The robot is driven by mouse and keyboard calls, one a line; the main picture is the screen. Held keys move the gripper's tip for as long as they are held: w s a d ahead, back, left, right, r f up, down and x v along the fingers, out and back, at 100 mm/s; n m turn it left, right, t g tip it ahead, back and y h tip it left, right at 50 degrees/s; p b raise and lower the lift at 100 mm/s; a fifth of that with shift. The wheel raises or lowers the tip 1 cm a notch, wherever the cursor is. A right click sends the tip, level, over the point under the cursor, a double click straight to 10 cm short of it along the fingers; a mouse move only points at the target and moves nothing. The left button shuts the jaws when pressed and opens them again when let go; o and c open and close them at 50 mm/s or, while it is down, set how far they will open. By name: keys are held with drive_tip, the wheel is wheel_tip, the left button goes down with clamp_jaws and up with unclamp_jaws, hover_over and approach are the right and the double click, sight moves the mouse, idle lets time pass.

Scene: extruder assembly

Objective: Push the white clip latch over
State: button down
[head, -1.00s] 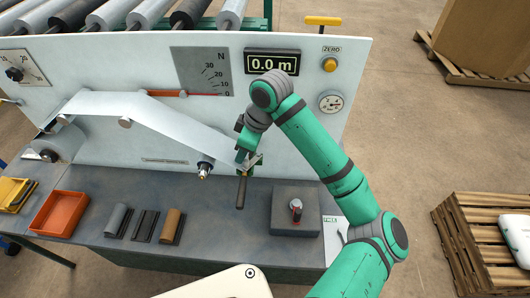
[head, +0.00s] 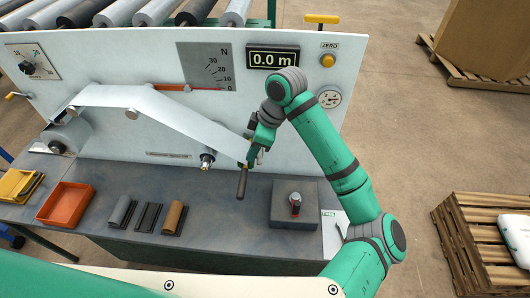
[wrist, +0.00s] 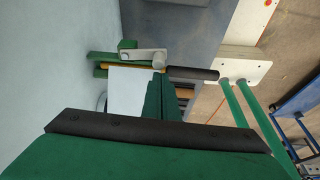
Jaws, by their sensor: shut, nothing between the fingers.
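The white clip latch (wrist: 142,55) shows in the wrist view as a pale flat lever with a round pin at its right end. It sits against a green clip body (wrist: 105,57), above the end of the pale web strip (wrist: 124,85). A dark handle (wrist: 193,73) sticks out to the right of the clip. In the head view the handle (head: 242,183) hangs below the strip's end, and the latch is too small to make out. My gripper (head: 258,145) is shut and empty, close by the clip at the strip's lower right end. Contact with the latch cannot be told.
The upright white panel (head: 120,60) stands close behind the clip. An orange tray (head: 65,204) and several small blocks lie to the left. The bench front is mostly clear.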

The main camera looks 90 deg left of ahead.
drive_tip(key=shift+w+a, duration=0.35)
drive_tip(key=shift+a, duration=0.4)
drive_tip(key=shift+d, duration=0.1)
drive_tip(key=s, duration=0.1)
drive_tip(key=s+d, duration=0.1)
drive_tip(key=s, duration=0.2)
drive_tip(key=shift+d, duration=0.3)
drive_tip(key=a+v, duration=0.1)
drive_tip(key=v, duration=0.9)
drive_tip(key=shift+a, duration=0.4)
